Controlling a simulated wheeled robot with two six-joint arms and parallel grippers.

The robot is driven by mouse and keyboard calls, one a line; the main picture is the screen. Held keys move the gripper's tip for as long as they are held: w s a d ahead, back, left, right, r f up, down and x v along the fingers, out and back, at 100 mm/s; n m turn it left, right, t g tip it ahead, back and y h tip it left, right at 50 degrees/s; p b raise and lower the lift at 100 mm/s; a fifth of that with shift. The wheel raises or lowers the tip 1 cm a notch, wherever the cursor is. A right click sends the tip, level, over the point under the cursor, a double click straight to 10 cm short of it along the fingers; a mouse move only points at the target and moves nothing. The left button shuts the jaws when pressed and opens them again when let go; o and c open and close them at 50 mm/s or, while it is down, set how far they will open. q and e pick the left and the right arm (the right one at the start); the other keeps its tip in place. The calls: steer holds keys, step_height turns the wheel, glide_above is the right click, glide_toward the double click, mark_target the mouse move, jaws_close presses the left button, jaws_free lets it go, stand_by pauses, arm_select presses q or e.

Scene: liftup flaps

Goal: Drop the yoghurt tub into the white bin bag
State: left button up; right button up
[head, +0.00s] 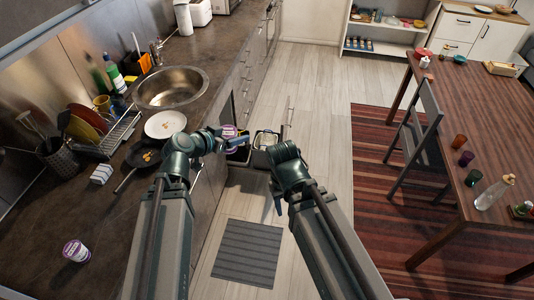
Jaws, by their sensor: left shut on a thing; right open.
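My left gripper (238,141) is shut on a yoghurt tub (229,131) with a purple and white lid. It holds the tub above the pulled-out bin drawer below the counter. The white bin bag (266,138) lines the bin just to the right of the tub, and its opening faces up. A second, similar purple and white tub (76,251) stands on the counter at the lower left. My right gripper (278,206) is open and empty, low in front of the drawer; its fingers are small and partly hidden by my arm.
A dark bin (238,155) sits beside the white-bagged one, partly hidden by my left arm. The counter holds a pan (145,156), a white plate (165,124), a dish rack (120,132) and a sink (170,88). A grey mat (248,252) lies on the open floor.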

arm_select(q)
step_height(320, 180, down, 4)
steer(key=b, duration=0.4)
steer(key=shift+f, duration=0.2)
steer(key=shift+w, duration=0.1)
